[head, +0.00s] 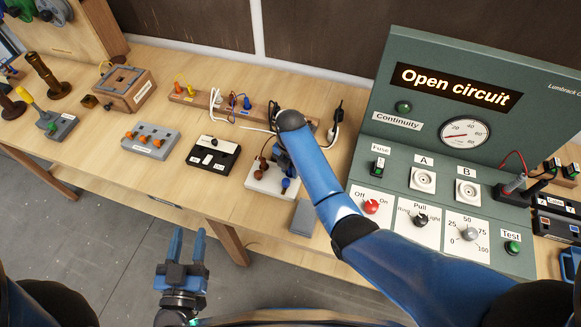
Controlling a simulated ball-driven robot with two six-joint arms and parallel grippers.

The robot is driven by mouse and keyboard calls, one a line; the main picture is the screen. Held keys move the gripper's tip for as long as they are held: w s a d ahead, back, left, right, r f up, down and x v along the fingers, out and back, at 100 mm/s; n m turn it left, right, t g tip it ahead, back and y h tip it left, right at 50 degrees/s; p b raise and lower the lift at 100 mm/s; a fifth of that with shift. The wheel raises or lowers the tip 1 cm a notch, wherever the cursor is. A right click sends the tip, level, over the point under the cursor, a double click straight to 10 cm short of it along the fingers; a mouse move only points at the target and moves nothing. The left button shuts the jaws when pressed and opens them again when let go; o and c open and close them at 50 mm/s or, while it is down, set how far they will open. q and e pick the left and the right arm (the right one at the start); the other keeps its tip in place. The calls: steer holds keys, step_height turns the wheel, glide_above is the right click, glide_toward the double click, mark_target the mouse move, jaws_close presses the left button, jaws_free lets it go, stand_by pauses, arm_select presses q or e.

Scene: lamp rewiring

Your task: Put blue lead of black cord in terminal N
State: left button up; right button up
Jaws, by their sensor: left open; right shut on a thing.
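A white terminal block (262,184) sits near the table's front edge, with brown parts on its left and blue parts (286,184) on its right. My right gripper (283,163) is above this block, partly hidden by its own wrist. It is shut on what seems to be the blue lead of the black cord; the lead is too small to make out. The terminal letters cannot be read. A black cord piece (338,113) shows behind my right forearm. My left gripper (187,236) is open and empty, in front of the table over the floor.
A wooden rack (188,97) with cords and plugs stands behind the block. A black box (213,155) and a grey box with orange levers (151,141) are to its left. A small grey block (303,218) and the green test panel (398,150), reading "Open circuit", are to its right.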

steer(key=shift+f, duration=0.2)
steer(key=o, duration=1.1)
